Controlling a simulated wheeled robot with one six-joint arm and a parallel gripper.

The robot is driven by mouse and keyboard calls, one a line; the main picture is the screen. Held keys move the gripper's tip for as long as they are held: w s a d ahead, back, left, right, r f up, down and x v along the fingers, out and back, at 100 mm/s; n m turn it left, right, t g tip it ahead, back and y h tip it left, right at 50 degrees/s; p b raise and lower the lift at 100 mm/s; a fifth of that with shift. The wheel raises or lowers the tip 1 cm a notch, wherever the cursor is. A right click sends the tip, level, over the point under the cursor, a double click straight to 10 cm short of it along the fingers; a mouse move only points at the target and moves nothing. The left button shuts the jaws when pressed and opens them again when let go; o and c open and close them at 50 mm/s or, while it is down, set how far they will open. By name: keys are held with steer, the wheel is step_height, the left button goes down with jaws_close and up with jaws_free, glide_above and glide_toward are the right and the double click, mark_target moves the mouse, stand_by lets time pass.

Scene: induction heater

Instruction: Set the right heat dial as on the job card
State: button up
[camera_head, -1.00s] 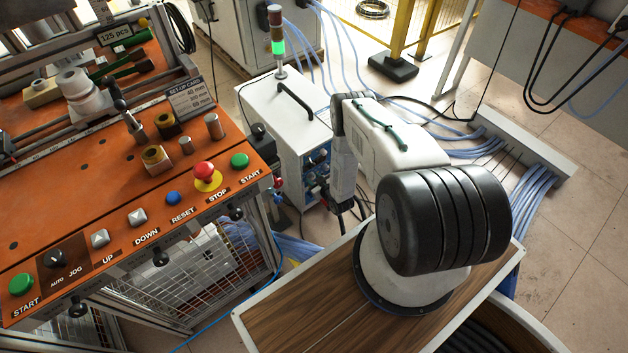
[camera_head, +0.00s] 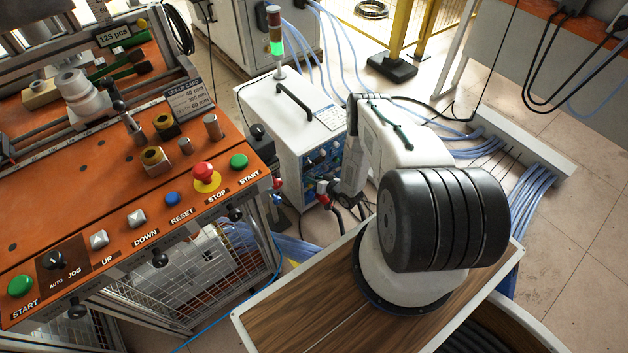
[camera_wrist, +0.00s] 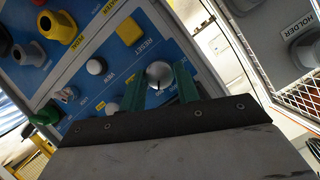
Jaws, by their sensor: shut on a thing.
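The induction heater (camera_head: 283,125) is a white box with a blue control panel (camera_head: 322,165) on its front. In the wrist view, the blue panel (camera_wrist: 205,68) fills the middle, seen tilted. A round silver dial (camera_wrist: 160,73) with a dark pointer line sits between the two green fingers of my gripper (camera_wrist: 161,84), which is shut on it. Two smaller pale knobs (camera_wrist: 97,66) (camera_wrist: 68,95) stand to its left. The fingertips are hidden behind my arm in the head view. A white printed card (camera_head: 331,117) lies on the heater's top; its text is too small to read.
The panel also carries a yellow square button (camera_wrist: 129,31), a yellow-collared knob (camera_wrist: 62,27) and a green connector (camera_wrist: 44,116). An orange workbench (camera_head: 110,190) with buttons stands at the left. A signal tower (camera_head: 275,38) shows green. Blue cables run over the floor behind.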

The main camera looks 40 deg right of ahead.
stand_by(0.4)
steer(key=o, duration=1)
steer(key=shift+c, duration=0.2)
steer(key=v, duration=0.7)
steer(key=shift+s, duration=0.35)
steer(key=shift+d+r, duration=0.1)
steer(key=shift+d, duration=0.05)
